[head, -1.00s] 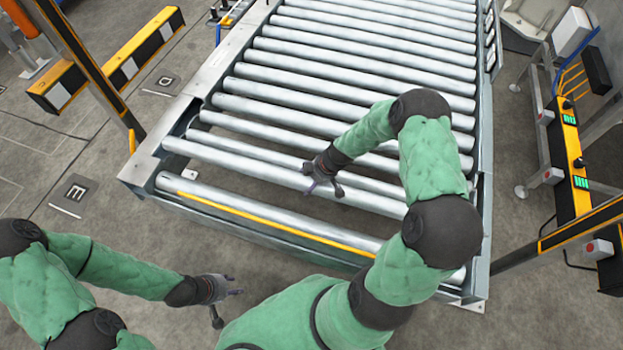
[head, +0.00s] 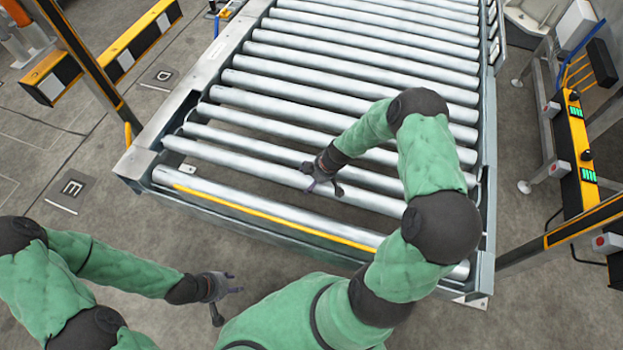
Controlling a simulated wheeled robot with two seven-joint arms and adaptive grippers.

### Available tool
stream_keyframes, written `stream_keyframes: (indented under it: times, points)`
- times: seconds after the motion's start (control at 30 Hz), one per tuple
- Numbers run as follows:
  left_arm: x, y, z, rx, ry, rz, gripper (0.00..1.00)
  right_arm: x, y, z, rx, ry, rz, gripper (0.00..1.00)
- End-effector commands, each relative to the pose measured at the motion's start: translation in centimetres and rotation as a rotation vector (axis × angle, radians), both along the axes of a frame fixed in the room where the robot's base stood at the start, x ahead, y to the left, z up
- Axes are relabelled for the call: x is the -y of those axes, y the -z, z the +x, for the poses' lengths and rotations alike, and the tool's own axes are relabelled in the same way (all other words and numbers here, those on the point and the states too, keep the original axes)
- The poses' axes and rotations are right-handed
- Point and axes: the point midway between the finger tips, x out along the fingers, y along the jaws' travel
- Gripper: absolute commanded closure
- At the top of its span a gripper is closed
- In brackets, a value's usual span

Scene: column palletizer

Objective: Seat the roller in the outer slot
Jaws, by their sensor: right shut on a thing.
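My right gripper (head: 322,177) reaches over the conveyor and is shut on a metal roller (head: 250,168), near the middle of its length. This roller lies across the front part of the frame, between the yellow-edged front roller and the row behind. Its left end is close to the left side rail (head: 150,150); its right end is hidden by my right arm. I cannot tell whether its ends rest in slots or hang just above them. My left gripper (head: 228,298) is open and empty, in front of the conveyor at the lower left.
Several fixed rollers (head: 340,85) fill the frame behind. A yellow-black post (head: 90,75) stands at left; a console with green lights (head: 580,150) stands at right.

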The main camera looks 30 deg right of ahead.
Motion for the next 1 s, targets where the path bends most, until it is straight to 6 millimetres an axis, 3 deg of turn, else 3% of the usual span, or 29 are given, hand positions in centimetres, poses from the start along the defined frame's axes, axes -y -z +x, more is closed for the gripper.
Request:
stream_keyframes:
  times: [1.0]
  points:
    - [0.0, 3.7, 0.0, 0.0, 0.0, 0.0, 0.6, 0.1, 3.9, 0.2, 0.003, 0.0, -0.002, 0.78]
